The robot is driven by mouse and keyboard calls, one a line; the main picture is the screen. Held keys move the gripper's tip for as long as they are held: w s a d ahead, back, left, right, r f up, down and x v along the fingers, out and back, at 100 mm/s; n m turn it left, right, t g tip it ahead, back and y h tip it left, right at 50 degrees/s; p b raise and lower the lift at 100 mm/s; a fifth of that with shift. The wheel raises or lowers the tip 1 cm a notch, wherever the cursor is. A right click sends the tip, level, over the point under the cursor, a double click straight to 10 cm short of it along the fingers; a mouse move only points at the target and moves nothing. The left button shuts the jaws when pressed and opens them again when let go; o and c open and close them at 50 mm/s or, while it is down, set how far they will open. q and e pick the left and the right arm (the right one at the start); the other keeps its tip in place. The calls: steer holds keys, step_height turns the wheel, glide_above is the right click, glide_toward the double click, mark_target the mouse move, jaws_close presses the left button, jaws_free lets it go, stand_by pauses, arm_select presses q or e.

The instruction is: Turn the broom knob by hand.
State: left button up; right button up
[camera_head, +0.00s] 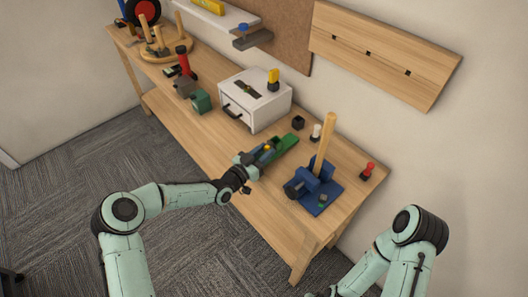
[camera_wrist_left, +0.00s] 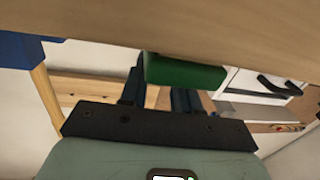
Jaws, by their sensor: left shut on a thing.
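A wooden broom-like handle (camera_head: 325,140) stands upright, slightly tilted, in a blue clamp (camera_head: 314,184) on the front right of the workbench. A dark round knob (camera_head: 292,188) sticks out from the clamp's left side. My left gripper (camera_head: 265,154) is at the bench's front edge, left of the clamp and apart from the knob. It is shut on a green piece (camera_head: 287,143), whose green end also shows between the fingers in the left wrist view (camera_wrist_left: 187,74). The gripper's fingertips are partly hidden. My right arm shows at the lower right, its gripper out of the picture.
The wooden workbench (camera_head: 355,190) runs along the wall. A white drawer box (camera_head: 255,99) stands behind the green piece. A red-topped peg (camera_head: 368,170), a white-topped peg (camera_head: 316,131) and a small black block (camera_head: 298,123) stand near the clamp.

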arm_select(q)
steer(key=b, duration=0.2)
steer(key=n+b, duration=0.1)
steer(key=b, duration=0.1)
steer(key=shift+f+n+b, duration=0.3)
steer(key=shift+b, duration=0.1)
steer(key=shift+r+n, duration=0.2)
steer(key=shift+n, duration=0.3)
steer(key=shift+a+r+n, duration=0.1)
steer(key=shift+r+n, duration=0.05)
steer(key=shift+n, duration=0.65)
arm_select(e)
steer(key=shift+s+f, duration=0.45)
steer(key=shift+f, duration=0.45)
steer(key=shift+s+f, duration=0.4)
steer(key=shift+f, duration=0.5)
steer(key=shift+s+f, duration=0.45)
steer(key=shift+f, duration=0.45)
arm_select(q)
steer(key=o, duration=1)
steer(key=shift+o, duration=0.2)
steer(key=v, duration=1.3)
steer(key=shift+r+b, duration=0.3)
steer(key=shift+b, duration=0.05)
arm_select(e)
steer(key=shift+s+f+g, duration=0.2)
steer(key=shift+f+g, duration=0.1)
steer(key=shift+f, duration=0.25)
arm_select(q)
steer(key=shift+a, duration=0.1)
